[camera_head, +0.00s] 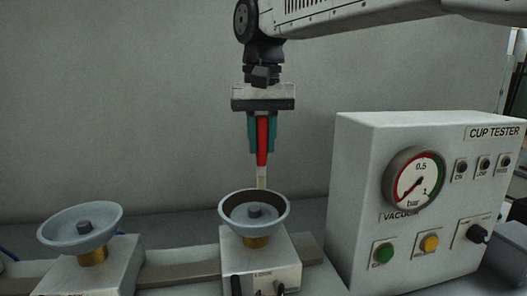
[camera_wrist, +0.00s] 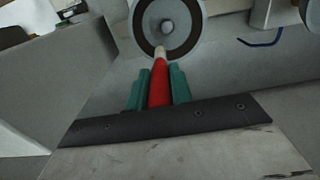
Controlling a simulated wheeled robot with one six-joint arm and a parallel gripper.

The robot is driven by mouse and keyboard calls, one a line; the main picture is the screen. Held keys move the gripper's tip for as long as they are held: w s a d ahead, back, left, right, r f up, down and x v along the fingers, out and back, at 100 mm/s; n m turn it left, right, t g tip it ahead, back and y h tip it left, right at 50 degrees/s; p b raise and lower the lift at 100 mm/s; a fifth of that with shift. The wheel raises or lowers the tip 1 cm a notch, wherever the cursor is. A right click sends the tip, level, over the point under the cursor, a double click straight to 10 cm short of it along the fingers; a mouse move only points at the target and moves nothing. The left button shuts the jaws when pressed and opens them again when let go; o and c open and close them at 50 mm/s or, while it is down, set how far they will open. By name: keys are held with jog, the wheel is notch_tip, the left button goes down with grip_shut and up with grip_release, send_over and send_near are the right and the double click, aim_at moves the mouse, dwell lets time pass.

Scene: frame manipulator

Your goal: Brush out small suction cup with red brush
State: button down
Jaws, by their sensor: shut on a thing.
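My gripper (camera_head: 262,138) has teal fingers shut on the red brush (camera_head: 263,140), which hangs upright with its pale tip pointing down. A grey suction cup (camera_head: 254,207) with a dark inner ring and a centre stud stands on a brass fitting on a white block. The brush tip is at the far side of this cup's rim; I cannot tell whether it touches. In the wrist view the red brush (camera_wrist: 159,84) lies between the teal fingers (camera_wrist: 158,90), its tip overlapping the near rim of the cup (camera_wrist: 168,45). A second grey cup (camera_head: 80,226) stands at the left.
The white cup tester box (camera_head: 360,180) with a vacuum gauge (camera_head: 414,180) stands close on the right. A rail (camera_head: 178,274) links the two cup blocks. The space above the left cup is clear. A grey wall is behind.

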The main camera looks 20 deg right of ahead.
aim_at(264, 116)
jog(key=shift+d+r, duration=0.1)
jog(key=shift+r, duration=1.75)
jog(key=shift+s+d, duration=0.1)
